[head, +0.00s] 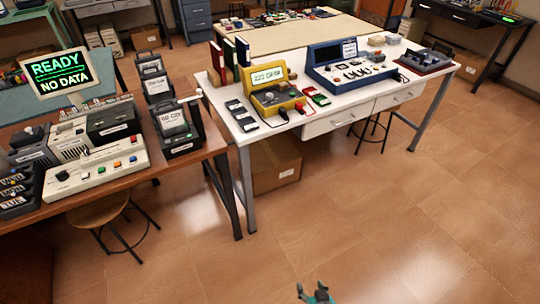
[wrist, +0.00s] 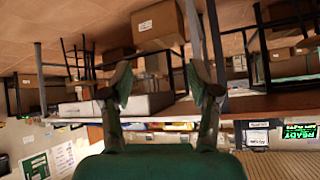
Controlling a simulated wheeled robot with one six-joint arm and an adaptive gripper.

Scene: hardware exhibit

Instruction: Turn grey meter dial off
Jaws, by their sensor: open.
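I cannot make out for certain a grey meter with a dial. A yellow meter (head: 272,92) with a lit screen stands on the white table, and a blue instrument (head: 350,68) with a dark screen and several knobs stands to its right. A dark grey case (head: 176,130) with a white label stands on the brown bench at left. My gripper (head: 318,292) is at the bottom edge of the head view, over the floor and well short of both tables. In the wrist view my gripper (wrist: 160,75) is open, with nothing between its fingers.
The white table (head: 218,100) has a cardboard box (head: 276,165) beneath it. The brown bench (head: 75,215) holds a cream control panel (head: 98,172) and a "READY NO DATA" sign (head: 58,70). A stool (head: 106,212) stands below it. The floor (head: 400,220) in front is clear. The wrist view appears upside down.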

